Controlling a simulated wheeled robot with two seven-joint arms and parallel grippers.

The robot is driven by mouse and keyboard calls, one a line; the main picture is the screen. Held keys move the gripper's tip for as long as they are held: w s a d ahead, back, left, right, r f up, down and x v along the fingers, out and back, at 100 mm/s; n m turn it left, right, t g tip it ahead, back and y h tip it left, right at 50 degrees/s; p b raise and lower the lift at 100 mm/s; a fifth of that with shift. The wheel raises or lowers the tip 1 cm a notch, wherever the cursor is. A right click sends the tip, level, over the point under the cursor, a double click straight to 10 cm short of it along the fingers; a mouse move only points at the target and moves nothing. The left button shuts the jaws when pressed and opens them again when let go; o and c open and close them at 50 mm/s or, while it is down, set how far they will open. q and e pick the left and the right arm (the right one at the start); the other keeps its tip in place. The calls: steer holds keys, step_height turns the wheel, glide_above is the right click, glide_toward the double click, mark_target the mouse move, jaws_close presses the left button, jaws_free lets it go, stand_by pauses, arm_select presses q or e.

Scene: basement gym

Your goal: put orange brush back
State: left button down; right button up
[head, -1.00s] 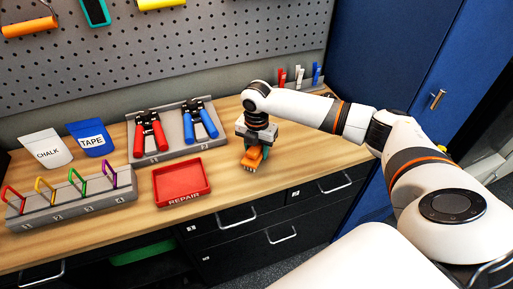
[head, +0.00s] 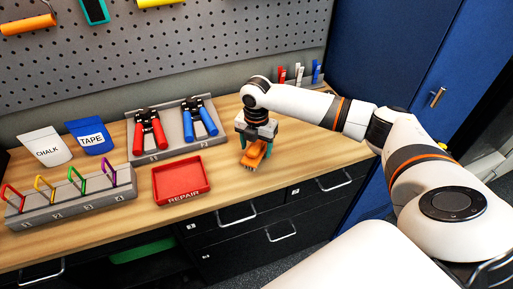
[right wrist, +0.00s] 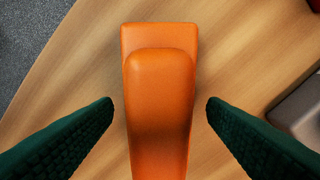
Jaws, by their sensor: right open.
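The orange brush (head: 254,155) rests on the wooden bench top, near the front edge and right of the red tray. My right gripper (head: 256,149) is directly over it, pointing down. In the right wrist view the smooth orange brush (right wrist: 160,95) lies between the two dark green fingers (right wrist: 160,106). The fingers are open, with wood showing in a gap on each side of the brush. The brush's lower end runs out of the wrist picture. My left gripper is not in view.
A red REPAIR tray (head: 181,181) is left of the brush. Behind it, a grey holder (head: 160,154) bears red-handled (head: 150,130) and blue-handled tools (head: 200,120). A numbered rack (head: 72,208) stands left. Small red, white and blue items (head: 299,75) stand at the back right. A pegboard (head: 215,45) rises behind.

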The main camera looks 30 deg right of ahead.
mark_target(257, 143)
step_height(257, 143, up, 11)
steer(key=shift+r+b, duration=0.1)
steer(key=shift+b, duration=0.8)
